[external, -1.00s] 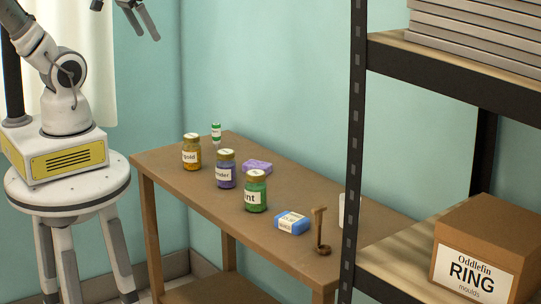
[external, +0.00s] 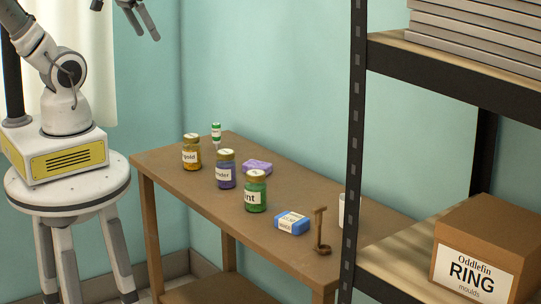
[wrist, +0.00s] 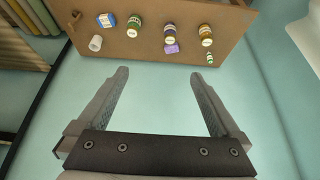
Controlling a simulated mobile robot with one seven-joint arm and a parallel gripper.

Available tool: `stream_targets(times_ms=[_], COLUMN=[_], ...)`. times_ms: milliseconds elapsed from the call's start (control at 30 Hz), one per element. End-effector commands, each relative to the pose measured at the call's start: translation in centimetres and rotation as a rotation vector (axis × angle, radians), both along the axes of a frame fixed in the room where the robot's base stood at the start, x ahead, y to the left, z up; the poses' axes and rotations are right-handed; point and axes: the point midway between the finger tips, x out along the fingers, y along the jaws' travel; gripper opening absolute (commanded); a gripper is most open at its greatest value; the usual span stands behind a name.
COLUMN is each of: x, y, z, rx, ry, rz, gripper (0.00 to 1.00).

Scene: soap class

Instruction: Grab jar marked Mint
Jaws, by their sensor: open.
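The Mint jar (external: 255,194) is green with a gold lid, and its white label reads "nt" in the part that shows. It stands upright on the brown table, in front of a purple-blue jar (external: 226,172) labelled "nder". The green jar also shows in the wrist view (wrist: 133,28), near the top. My gripper (external: 146,24) is high at the upper left in the external view, well away from the jar. In the wrist view my gripper (wrist: 160,82) has its fingers wide apart with nothing between them.
The table (external: 180,160) also holds a gold jar (external: 191,155), a small green-and-white bottle (external: 216,132), purple soap (external: 257,167), a blue box (external: 291,223), a brown stand (external: 321,235) and a white cup (wrist: 96,43). A shelf post (external: 354,150) partly hides the table's right end.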

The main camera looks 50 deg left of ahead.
Motion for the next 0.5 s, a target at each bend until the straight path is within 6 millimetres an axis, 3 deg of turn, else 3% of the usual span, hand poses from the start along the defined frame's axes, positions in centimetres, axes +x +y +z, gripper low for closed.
stream_targets(times_ms=[167,500], x=[1.7,11.1], y=[1.4,8.1], z=[-1.4,-9.2], rx=[0.057,0.345], ry=[-0.011,-0.085], rz=[0.009,-0.090], gripper=[1.00,1.00])
